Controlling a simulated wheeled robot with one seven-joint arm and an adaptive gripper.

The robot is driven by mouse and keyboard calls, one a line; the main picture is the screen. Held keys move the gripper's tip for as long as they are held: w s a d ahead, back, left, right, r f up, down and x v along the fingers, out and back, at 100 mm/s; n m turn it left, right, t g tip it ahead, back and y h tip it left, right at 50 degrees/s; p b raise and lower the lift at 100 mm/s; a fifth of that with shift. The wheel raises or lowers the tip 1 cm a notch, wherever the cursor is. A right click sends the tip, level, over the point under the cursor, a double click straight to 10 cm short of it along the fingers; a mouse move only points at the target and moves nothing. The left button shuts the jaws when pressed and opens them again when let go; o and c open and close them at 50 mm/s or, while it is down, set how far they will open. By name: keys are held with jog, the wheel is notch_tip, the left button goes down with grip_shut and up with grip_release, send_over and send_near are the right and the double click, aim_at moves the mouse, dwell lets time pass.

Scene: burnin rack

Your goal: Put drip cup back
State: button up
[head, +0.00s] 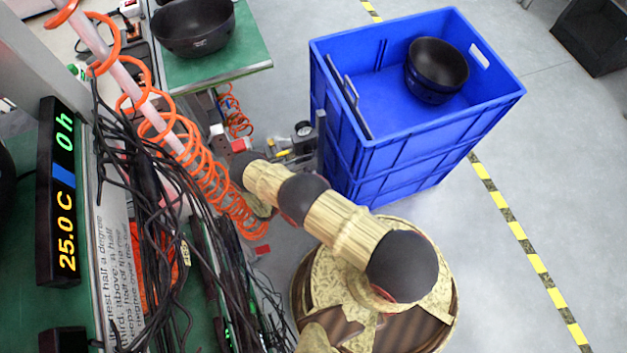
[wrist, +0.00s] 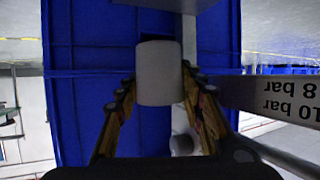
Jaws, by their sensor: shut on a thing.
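A pale grey-white cylinder, which looks like the drip cup (wrist: 158,75), sits between the fingers of my gripper (wrist: 158,95) in the wrist view. The fingers press on it from the left and right, and it stands out in front of a blue surface. A second small pale cylinder (wrist: 183,143) shows lower down, partly hidden by the right finger; I cannot tell what it is. In the head view my arm reaches left to the gap between the bench and the blue crate, and my fingers and the cup cannot be made out there.
The blue crate (head: 420,138) holds a black bowl (head: 437,66). A gauge (head: 303,129) stands beside it. Orange coiled hose (head: 196,158) and black cables (head: 150,175) crowd the left. In the wrist view, a plate marked 10 bar and 8 bar (wrist: 280,98) is close on the right.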

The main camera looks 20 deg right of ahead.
jog(key=shift+w+a+r, duration=0.2)
jog(key=shift+w+a, duration=0.2)
jog(key=shift+w, duration=0.3)
jog(key=shift+f, duration=0.1)
jog(key=shift+w+f+b, duration=0.1)
jog(key=shift+f+b, duration=0.2)
jog(key=shift+f, duration=0.1)
jog(key=shift+s+d+f+b, duration=0.1)
jog(key=shift+s+f+b, duration=0.1)
jog(key=shift+f+b, duration=0.85)
jog(key=shift+s+d+f+b, duration=0.1)
jog(key=shift+s+f+b, duration=0.15)
jog(key=shift+f, duration=1.35)
jog(key=shift+f, duration=0.5)
jog(key=o, duration=1.4)
jog(key=shift+c, duration=0.2)
jog(key=shift+o, duration=0.4)
